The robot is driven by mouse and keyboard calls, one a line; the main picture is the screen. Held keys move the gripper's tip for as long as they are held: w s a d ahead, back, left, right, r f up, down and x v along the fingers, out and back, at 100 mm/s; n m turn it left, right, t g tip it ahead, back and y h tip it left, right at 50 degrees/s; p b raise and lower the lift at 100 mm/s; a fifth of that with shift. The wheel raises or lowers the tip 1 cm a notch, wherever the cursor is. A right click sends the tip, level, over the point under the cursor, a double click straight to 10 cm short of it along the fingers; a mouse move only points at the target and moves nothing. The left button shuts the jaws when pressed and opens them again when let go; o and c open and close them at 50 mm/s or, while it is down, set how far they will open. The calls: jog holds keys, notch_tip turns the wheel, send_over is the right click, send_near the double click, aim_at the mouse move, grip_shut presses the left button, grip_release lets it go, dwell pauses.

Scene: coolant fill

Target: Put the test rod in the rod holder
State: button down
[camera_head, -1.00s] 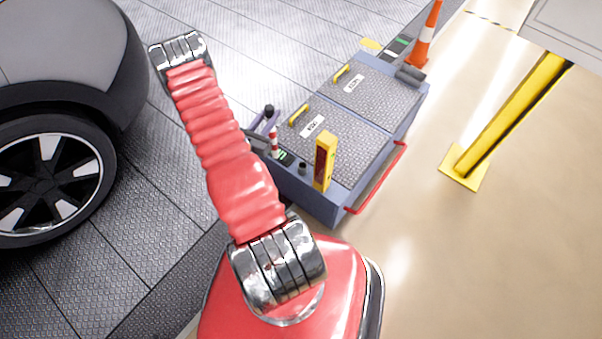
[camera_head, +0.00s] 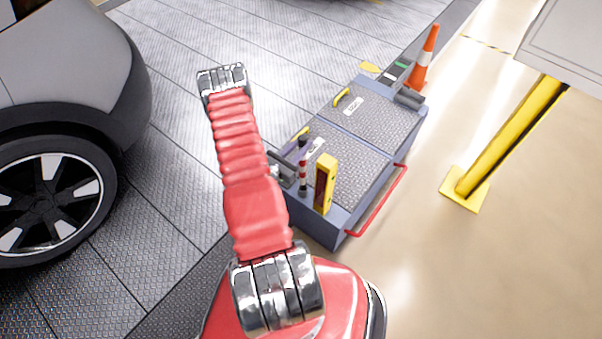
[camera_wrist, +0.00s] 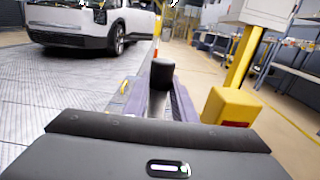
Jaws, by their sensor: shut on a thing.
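The test rod has a dark grip (camera_head: 302,143) at its top and red and white bands (camera_head: 302,172) below. It stands roughly upright at the near end of the blue-grey cart (camera_head: 338,228). My gripper (camera_head: 289,171), partly hidden behind my red arm, is shut on the rod. In the wrist view the rod's black top (camera_wrist: 162,74) rises just beyond the dark gripper housing. The rod holder looks like a small black socket (camera_head: 303,190) beside the yellow post. The rod's lower end lines up with it; I cannot tell whether it is inside.
The yellow post (camera_head: 325,182) stands close right of the rod and also shows in the wrist view (camera_wrist: 231,106). Textured lids with yellow handles cover the cart. An orange cone (camera_head: 424,60) and yellow leg (camera_head: 505,138) stand beyond. A car (camera_head: 65,130) is at left.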

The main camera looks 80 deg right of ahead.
jog(key=shift+f, duration=2.25)
jog(key=shift+f, duration=2.1)
jog(key=c, duration=1.5)
grip_release()
jog(key=shift+o, duration=0.2)
jog(key=shift+a, duration=0.1)
jog(key=v, duration=1.1)
jog(key=shift+w+a, duration=0.25)
jog(key=shift+a, duration=0.1)
